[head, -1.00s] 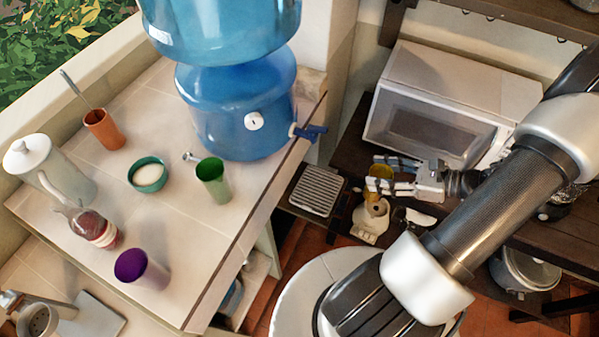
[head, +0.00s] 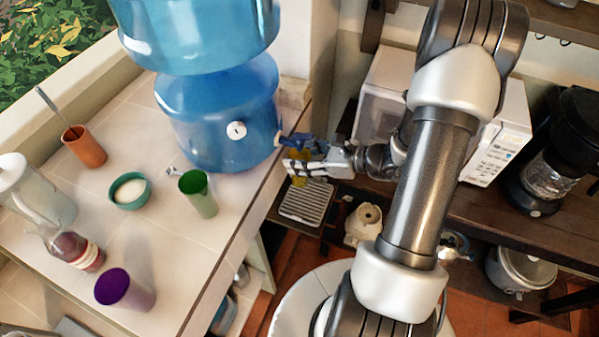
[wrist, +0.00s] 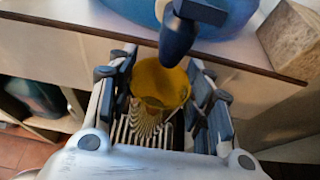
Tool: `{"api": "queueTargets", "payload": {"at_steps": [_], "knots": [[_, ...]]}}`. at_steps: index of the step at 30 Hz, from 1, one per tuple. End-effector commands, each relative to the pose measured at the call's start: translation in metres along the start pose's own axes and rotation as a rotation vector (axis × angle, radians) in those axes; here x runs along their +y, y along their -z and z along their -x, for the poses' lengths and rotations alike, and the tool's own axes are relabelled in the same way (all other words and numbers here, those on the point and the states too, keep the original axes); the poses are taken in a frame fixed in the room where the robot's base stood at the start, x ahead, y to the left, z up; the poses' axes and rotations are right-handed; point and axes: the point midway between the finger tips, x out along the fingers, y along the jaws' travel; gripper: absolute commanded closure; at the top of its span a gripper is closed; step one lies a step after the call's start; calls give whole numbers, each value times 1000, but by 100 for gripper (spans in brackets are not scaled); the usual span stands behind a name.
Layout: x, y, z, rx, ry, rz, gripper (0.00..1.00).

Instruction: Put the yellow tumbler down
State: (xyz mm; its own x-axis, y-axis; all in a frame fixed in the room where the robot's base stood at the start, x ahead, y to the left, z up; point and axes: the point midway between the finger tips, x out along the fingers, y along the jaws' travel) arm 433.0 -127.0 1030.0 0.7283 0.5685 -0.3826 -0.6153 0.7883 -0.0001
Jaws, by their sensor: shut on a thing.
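The yellow tumbler (wrist: 160,84) is between the fingers of my gripper (wrist: 160,100) in the wrist view, open end towards the camera. In the head view my gripper (head: 300,166) is shut on the tumbler (head: 299,181), of which only a little yellow shows. The tumbler is beside the counter's right edge, near the blue tap (head: 300,141) of the water dispenser (head: 222,115). In the wrist view the tap (wrist: 180,35) hangs close over the tumbler's rim. A slatted drip tray (head: 306,203) lies below the gripper. I cannot tell whether the tumbler touches anything beneath it.
The tiled counter (head: 205,248) bears a green tumbler (head: 198,194), a purple tumbler (head: 124,290), a teal bowl (head: 130,191), an orange cup (head: 85,147) and a bottle (head: 75,250). A microwave (head: 380,110) and coffee maker (head: 550,160) stand on the dark shelf at right.

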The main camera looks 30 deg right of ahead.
Motion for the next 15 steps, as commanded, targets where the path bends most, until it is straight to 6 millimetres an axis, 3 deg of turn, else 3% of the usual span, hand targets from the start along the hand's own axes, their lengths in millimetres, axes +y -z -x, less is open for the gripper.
{"api": "queueTargets", "payload": {"at_steps": [15], "knots": [[0,38,-15,-1,0,-1,100]]}}
